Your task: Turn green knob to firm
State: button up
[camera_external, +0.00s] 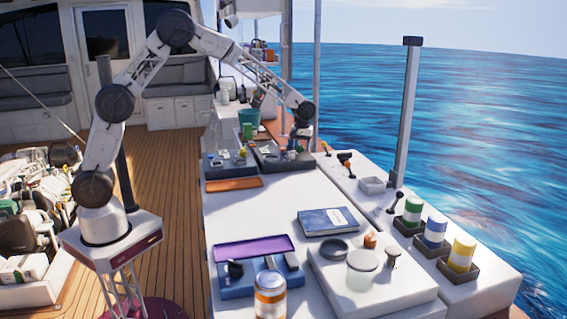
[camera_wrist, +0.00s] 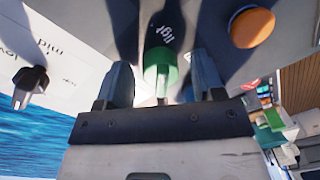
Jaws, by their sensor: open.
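The green knob (camera_wrist: 160,66) shows in the wrist view, standing on a dark grey panel between the two fingers of my gripper (camera_wrist: 161,72). My gripper is open, with one finger on each side of the knob. Gaps show between the fingers and the knob. White lettering (camera_wrist: 167,33), perhaps starting "lig", is on the panel just beyond the knob. I cannot read a "firm" mark or tell the knob's setting. In the external view my gripper (camera_external: 301,140) is low over the far panel (camera_external: 268,160), and I cannot make out the green knob there.
An orange round knob (camera_wrist: 252,27) stands close by on the right in the wrist view. A black knob (camera_wrist: 29,86) with "low" and "mid" labels is on a white plate at left.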

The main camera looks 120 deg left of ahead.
jog(key=shift+c, duration=0.3)
jog(key=c, duration=0.9)
jog(key=shift+o, duration=0.2)
